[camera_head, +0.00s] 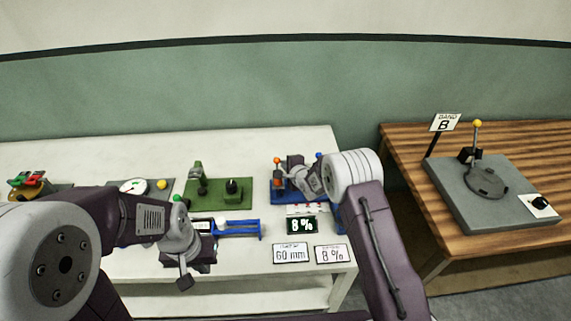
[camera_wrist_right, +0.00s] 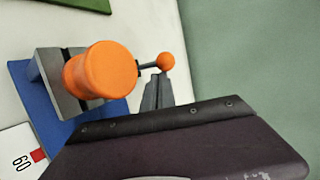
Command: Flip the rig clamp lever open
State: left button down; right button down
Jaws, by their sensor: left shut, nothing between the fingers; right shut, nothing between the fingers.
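The blue rig (camera_head: 274,196) stands at the right end of the white table. Its small orange ball (camera_head: 277,160) and orange knob (camera_head: 279,173) show at its left side. In the right wrist view, the large orange knob (camera_wrist_right: 100,70) stands on a grey block, and the small orange ball (camera_wrist_right: 166,61) tips a thin dark rod. My right gripper (camera_wrist_right: 157,85) is shut and empty, its fingertips close to the rod and ball; contact cannot be told. My right arm hides part of the rig in the head view. My left gripper (camera_head: 187,280) is shut and empty near the table's front.
A green fixture (camera_head: 228,197), a dial gauge (camera_head: 133,186) and a blue bracket (camera_head: 240,228) stand left of the rig. A wooden table (camera_head: 400,150) with a grey fixture is to the right, across a gap.

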jog(key=shift+w+f, duration=0.15)
jog(key=shift+w, duration=0.3)
jog(key=v, duration=0.9)
jog(key=shift+b, duration=0.3)
